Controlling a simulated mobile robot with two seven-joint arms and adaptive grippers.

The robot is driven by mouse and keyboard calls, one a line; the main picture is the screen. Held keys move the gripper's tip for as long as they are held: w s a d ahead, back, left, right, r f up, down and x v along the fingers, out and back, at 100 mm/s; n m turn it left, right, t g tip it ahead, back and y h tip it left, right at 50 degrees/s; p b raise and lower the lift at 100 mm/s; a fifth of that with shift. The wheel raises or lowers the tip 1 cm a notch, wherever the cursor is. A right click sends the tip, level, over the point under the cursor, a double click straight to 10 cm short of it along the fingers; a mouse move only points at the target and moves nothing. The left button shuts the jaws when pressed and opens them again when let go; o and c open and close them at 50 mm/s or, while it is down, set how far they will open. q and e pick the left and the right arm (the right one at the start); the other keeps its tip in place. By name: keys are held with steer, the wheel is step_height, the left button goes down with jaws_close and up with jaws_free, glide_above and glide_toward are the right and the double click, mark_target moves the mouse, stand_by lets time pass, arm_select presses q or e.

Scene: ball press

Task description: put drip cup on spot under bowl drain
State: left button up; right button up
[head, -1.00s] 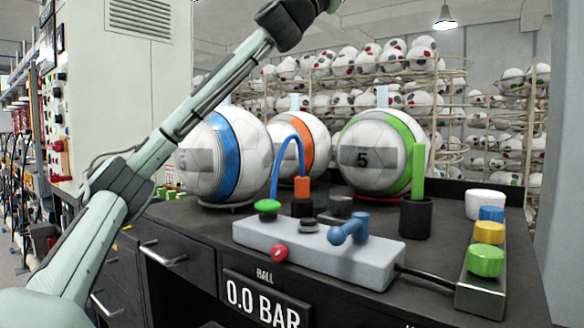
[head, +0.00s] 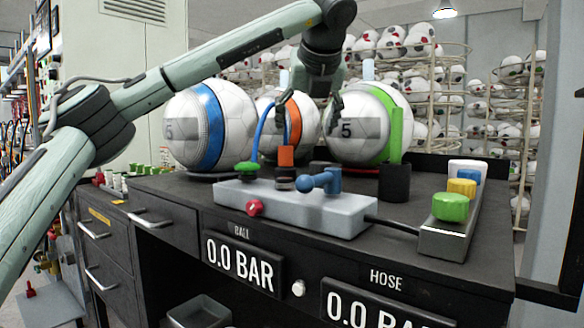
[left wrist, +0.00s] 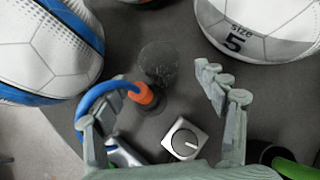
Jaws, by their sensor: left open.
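I cannot make out a drip cup, a bowl drain or a marked spot in either view. My left gripper (head: 318,100) is open and empty, pointing down above the bench between the orange-striped ball (head: 300,122) and the green-striped ball (head: 362,125). In the left wrist view its spread fingers (left wrist: 150,97) frame an orange hose plug (left wrist: 140,93) on a blue hose (left wrist: 93,97). A dark round piece (left wrist: 158,60) lies beyond the plug, and a silver square knob (left wrist: 185,139) is nearer the gripper. My right gripper does not show.
A blue-striped ball (head: 207,125) is at left. A black holder with a green stick (head: 395,182) and coloured knobs (head: 451,207) are at right. Ball racks fill the back.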

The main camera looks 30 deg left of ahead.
mark_target(300, 146)
arm_select(q)
steer(key=p+x, duration=0.1)
steer(key=x, duration=0.6)
steer(key=shift+w+a, duration=0.15)
steer(key=shift+a, duration=0.15)
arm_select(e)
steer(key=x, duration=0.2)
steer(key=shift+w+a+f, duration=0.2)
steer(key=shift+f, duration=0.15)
arm_select(q)
steer(key=shift+c, duration=0.2)
steer(key=c, duration=1.3)
steer(key=shift+r+p, duration=1.55)
steer(key=shift+r, duration=4.7)
steer(key=shift+c, duration=0.2)
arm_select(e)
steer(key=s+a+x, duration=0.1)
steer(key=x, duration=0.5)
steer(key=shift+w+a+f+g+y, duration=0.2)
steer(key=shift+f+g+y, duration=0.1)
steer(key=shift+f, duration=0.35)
